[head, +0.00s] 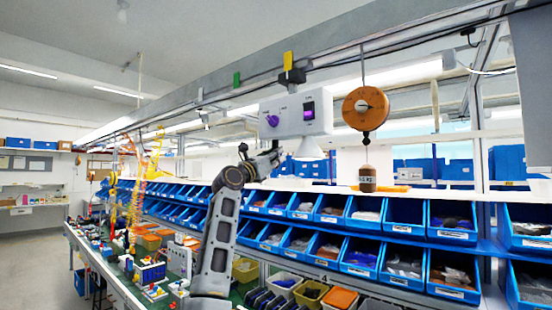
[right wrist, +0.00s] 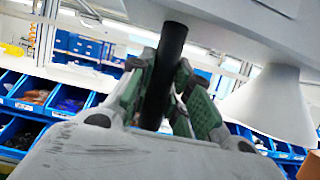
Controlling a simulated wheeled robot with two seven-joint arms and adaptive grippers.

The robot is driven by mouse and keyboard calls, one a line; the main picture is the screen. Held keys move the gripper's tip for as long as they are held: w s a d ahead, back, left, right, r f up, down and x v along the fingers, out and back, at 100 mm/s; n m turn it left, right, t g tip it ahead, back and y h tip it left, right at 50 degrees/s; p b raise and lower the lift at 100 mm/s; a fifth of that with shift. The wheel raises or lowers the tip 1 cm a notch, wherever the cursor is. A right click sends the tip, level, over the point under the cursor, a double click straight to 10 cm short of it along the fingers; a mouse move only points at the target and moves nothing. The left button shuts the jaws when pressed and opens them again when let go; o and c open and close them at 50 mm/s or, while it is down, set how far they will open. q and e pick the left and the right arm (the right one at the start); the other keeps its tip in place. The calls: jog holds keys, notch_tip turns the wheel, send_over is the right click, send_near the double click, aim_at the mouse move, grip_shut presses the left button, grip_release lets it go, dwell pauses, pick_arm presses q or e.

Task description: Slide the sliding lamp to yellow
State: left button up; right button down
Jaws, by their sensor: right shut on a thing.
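The sliding lamp is a white box (head: 296,115) with a purple knob, a dark switch and a white cone shade (head: 309,148) below, hanging from the overhead rail. A yellow marker (head: 288,60) sits on the rail just above the lamp's mount (head: 292,77). A green marker (head: 237,79) is farther left. My right gripper (head: 272,152) is under the box's left part. In the right wrist view its green-padded fingers (right wrist: 167,95) are shut on a black handle (right wrist: 165,70) under the lamp, beside the white shade (right wrist: 268,108). My left gripper is not in view.
An orange round balancer (head: 366,107) with a brown weight hangs right of the lamp. Rows of blue bins (head: 405,217) stand behind and below. A workbench with small parts lies at lower left. The rail continues both ways from the lamp.

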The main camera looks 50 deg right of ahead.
jog(key=shift+s+d+f, duration=0.1)
jog(key=c, duration=1.6)
grip_release()
jog(key=o, duration=0.3)
jog(key=shift+s, duration=0.25)
jog(key=shift+w, duration=0.2)
jog(key=v, duration=1.2)
